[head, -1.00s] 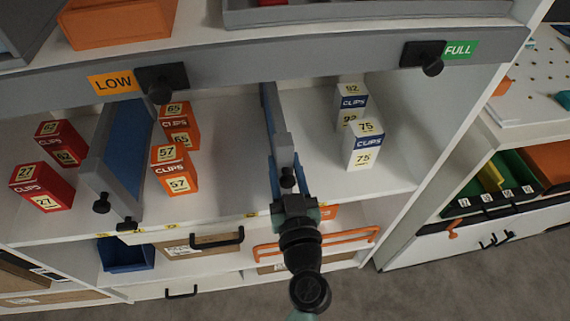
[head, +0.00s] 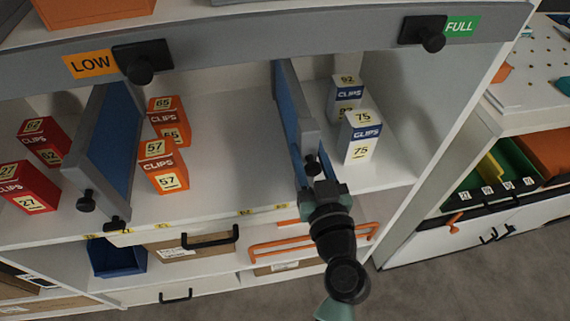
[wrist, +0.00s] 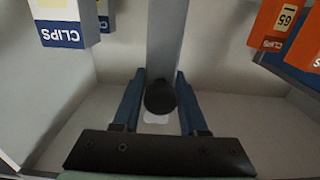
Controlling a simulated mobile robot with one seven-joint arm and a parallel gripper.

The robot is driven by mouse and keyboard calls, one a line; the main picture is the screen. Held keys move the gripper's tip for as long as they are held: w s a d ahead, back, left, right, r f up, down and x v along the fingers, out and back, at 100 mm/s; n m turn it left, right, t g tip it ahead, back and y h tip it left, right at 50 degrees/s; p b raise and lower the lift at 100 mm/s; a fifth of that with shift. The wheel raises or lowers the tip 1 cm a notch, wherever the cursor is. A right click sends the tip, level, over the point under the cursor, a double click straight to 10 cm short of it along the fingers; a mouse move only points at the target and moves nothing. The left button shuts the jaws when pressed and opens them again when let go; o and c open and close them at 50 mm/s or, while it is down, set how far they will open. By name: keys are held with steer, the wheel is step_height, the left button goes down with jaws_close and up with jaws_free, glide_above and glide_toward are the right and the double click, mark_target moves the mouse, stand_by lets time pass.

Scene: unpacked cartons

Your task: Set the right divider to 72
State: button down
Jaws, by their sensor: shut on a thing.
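The right divider (head: 290,103), a grey-edged panel with a blue side, stands on the shelf between the orange and the white clip boxes. My gripper (head: 318,180) is at its front end, shut on the divider's dark knob. In the wrist view the two blue fingers (wrist: 160,108) flank the round black knob (wrist: 160,97) on the grey divider. Small yellow number labels (head: 262,210) run along the shelf's front edge. Their digits are too small to read surely, and my gripper and arm hide part of the edge near the divider.
White-and-blue boxes marked 75 (head: 360,138) and 92 (head: 345,97) stand close to the divider's right. Orange boxes 57 (head: 164,165) and 65 (head: 169,120) stand well to its left, with bare shelf between. The left divider (head: 105,150) is farther left.

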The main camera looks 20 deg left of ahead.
steer(key=w+d, duration=0.1)
steer(key=d+b, duration=0.1)
steer(key=shift+w+d, duration=0.35)
steer(key=c, duration=0.6)
jaws_free()
steer(key=shift+d, duration=0.1)
steer(key=b+v, duration=0.1)
steer(key=v, duration=1.2)
